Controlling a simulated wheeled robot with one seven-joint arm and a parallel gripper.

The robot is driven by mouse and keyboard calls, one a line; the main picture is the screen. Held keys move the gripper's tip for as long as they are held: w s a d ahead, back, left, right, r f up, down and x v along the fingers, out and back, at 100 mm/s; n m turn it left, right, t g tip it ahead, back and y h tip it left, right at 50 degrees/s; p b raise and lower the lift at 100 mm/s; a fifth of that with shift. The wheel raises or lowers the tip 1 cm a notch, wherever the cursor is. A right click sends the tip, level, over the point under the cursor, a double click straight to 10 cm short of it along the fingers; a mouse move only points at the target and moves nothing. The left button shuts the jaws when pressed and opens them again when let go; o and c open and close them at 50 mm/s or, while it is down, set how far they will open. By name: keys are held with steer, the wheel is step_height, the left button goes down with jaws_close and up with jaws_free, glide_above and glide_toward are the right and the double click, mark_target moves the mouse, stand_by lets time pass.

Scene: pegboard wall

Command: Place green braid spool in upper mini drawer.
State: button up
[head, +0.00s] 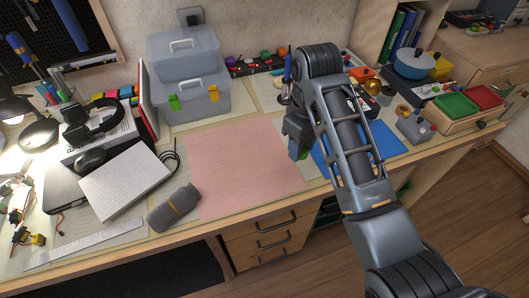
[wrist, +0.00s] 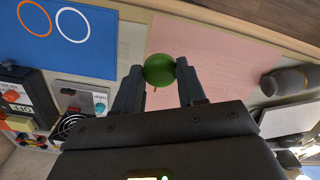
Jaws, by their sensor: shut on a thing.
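My gripper (wrist: 160,82) is shut on the green braid spool (wrist: 160,70), which looks round in the wrist view, held between the fingertips. In the head view only a small part of the green spool (head: 303,154) shows below my gripper (head: 300,150), above the desk between the pink sheet and the blue mat. I cannot tell which drawer is the upper mini drawer. Under the desk front is a wooden drawer unit with dark handles, its top drawer (head: 250,226) looking shut.
The pink sheet (head: 240,170) is bare. A grey cylinder (head: 174,208) lies at the desk's front edge. Grey lidded boxes (head: 185,95) stand at the back. A wooden holder with green (head: 455,107) and red (head: 485,96) trays sits at right. The blue mat (head: 385,143) is partly behind my arm.

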steer(key=w+a+f+b, duration=0.1)
steer(key=a+f+b, duration=0.2)
steer(key=a+b, duration=0.1)
glide_above(256, 172)
step_height(256, 172, down, 4)
steer(key=shift+r+p, duration=0.1)
steer(key=shift+p, duration=0.35)
steer(key=shift+f, duration=2.05)
steer(key=shift+f, duration=0.15)
steer(key=o, duration=1)
